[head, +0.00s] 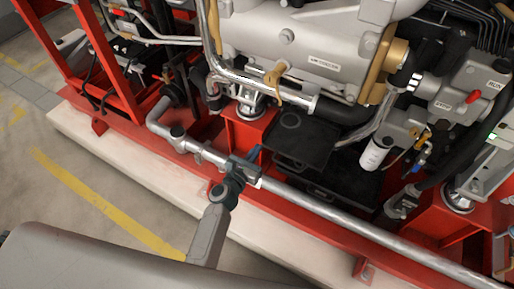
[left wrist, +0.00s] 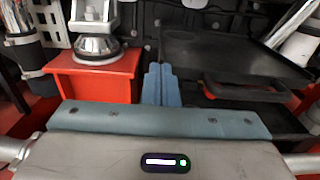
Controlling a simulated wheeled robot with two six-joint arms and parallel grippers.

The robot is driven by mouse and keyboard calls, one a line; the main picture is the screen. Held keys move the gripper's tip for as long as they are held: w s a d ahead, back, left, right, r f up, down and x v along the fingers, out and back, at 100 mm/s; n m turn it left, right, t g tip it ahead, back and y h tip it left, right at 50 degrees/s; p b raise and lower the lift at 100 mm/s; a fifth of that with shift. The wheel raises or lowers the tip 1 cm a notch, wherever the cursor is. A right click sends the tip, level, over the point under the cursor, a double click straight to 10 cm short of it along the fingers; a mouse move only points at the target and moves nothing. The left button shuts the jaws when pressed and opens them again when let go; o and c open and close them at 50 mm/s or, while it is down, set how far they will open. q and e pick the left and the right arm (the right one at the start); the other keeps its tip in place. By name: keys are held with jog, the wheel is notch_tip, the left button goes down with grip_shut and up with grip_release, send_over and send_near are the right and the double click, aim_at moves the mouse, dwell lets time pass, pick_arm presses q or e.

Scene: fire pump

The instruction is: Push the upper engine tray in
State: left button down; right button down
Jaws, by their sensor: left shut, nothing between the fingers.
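The upper engine tray (head: 305,138) is a flat black tray under the grey engine, to the right of a red mounting block. It also shows in the left wrist view (left wrist: 225,58), with a dark loop handle (left wrist: 245,90) along its front edge. A lower black tray (head: 345,188) lies beneath it. My left gripper (head: 256,152) is shut and empty, its blue-grey fingertips just left of the upper tray's front edge. The left wrist view shows the fingers (left wrist: 160,84) between the red block and the tray handle. I cannot tell whether they touch the tray. My right gripper is not in view.
A long silver pipe (head: 340,215) runs along the front of the red frame, under my left gripper. The red block (head: 247,128) stands close on the left. A white filter canister (head: 373,153) stands right of the trays. Open floor lies in front.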

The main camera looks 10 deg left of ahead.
aim_at(263, 141)
pick_arm(q)
jog(key=shift+w+d, duration=0.15)
jog(key=shift+w, duration=0.35)
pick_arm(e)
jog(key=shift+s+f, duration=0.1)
